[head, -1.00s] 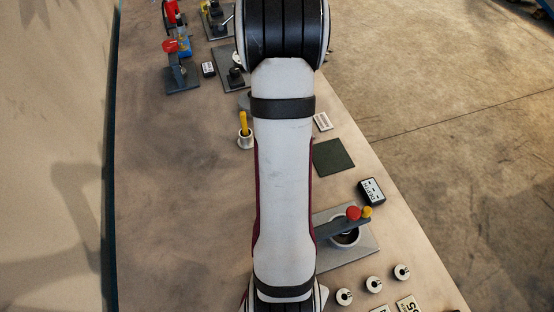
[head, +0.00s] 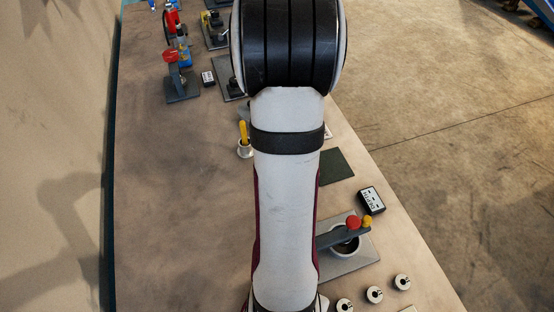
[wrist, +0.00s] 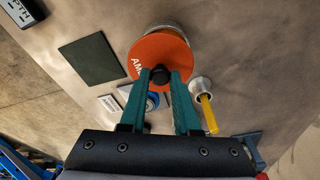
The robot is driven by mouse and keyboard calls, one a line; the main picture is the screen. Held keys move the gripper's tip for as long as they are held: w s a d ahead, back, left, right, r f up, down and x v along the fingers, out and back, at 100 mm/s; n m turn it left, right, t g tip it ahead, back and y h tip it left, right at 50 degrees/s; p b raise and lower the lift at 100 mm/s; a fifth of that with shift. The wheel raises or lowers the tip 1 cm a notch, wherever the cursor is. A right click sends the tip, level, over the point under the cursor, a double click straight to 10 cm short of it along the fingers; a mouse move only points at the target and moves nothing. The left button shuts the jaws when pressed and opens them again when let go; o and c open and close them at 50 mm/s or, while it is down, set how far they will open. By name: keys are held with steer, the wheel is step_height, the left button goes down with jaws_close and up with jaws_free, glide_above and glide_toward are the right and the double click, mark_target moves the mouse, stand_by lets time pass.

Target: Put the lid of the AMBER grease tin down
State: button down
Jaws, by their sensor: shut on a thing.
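In the wrist view my gripper (wrist: 160,78) is shut on the dark knob of the orange lid (wrist: 160,52), marked with letters starting "AM". A pale metallic rim of a round tin (wrist: 168,28) shows just past the lid's far edge. The lid covers most of that tin, and I cannot tell whether it touches it or hangs above it. In the head view my own arm hides the gripper, lid and tin.
A dark green square mat (wrist: 95,58) lies left of the lid, with bare table around it. A metal cup with a yellow-handled tool (wrist: 207,110) stands close on the right. A blue and white round thing (wrist: 152,100) shows between the fingers. A lever press (head: 345,240) stands nearer the front.

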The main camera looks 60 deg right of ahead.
steer(key=s+r, duration=0.6)
steer(key=s, duration=0.5)
steer(key=s+d+f, duration=0.3)
steer(key=s+d, duration=0.3)
steer(key=s, duration=0.4)
steer(key=w+d+f, duration=0.1)
steer(key=w+f, duration=0.1)
steer(key=w, duration=0.1)
steer(key=w+d+f, duration=0.2)
steer(key=w, duration=0.1)
steer(key=w+d+f, duration=0.1)
steer(key=w+f, duration=0.2)
steer(key=shift+w+d, duration=0.4)
step_height(320, 180, down, 4)
steer(key=shift+w+f, duration=0.1)
steer(key=shift+w, duration=0.05)
steer(key=shift+f, duration=0.1)
steer(key=c, duration=0.6)
jaws_free()
steer(key=shift+c, duration=0.2)
